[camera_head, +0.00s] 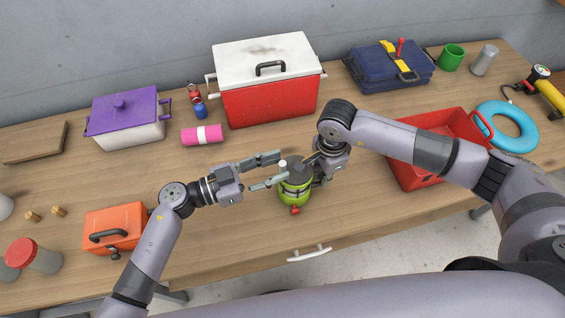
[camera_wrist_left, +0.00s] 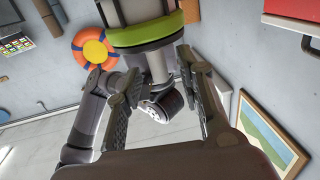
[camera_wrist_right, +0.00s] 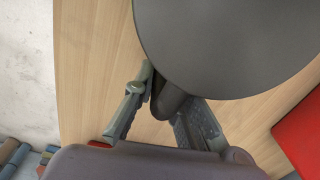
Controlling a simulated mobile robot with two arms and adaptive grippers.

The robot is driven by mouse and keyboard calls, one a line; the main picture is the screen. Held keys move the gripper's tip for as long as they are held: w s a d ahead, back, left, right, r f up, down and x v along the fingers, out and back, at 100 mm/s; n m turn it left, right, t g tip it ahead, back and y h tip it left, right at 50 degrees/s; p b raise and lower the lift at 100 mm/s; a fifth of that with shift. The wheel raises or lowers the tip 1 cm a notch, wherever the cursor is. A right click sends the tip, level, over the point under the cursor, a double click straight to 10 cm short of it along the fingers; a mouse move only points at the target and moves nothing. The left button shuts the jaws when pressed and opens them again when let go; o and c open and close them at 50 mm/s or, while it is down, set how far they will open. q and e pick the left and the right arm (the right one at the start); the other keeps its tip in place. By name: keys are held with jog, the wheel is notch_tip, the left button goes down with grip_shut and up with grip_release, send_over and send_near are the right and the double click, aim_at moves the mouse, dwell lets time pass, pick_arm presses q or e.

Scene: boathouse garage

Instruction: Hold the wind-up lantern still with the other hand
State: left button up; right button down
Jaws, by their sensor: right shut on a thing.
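The wind-up lantern (camera_head: 296,191), lime green with dark bands, a pale top knob and a red part low at its front, stands near the table's front edge. My right gripper (camera_head: 318,172) is at its right side. In the right wrist view the fingers (camera_wrist_right: 165,105) are shut on a dark stub beside a large dark round surface (camera_wrist_right: 230,40), which appears to be the lantern. My left gripper (camera_head: 272,170) is open at the lantern's upper left, fingers pointing towards it. The left wrist view shows the lantern's green band (camera_wrist_left: 150,32) beyond the parted fingers (camera_wrist_left: 158,90).
An orange box (camera_head: 112,222) stands at the left front, and a red crate (camera_head: 412,178) lies beneath my right arm. Behind are a red and white cooler (camera_head: 270,95), a purple-lidded box (camera_head: 128,130) and a pink roll (camera_head: 203,134).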

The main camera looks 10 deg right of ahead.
pick_arm(q)
jog(key=shift+w+d, duration=0.25)
jog(key=shift+d, duration=0.9)
jog(key=shift+c, duration=0.5)
grip_shut()
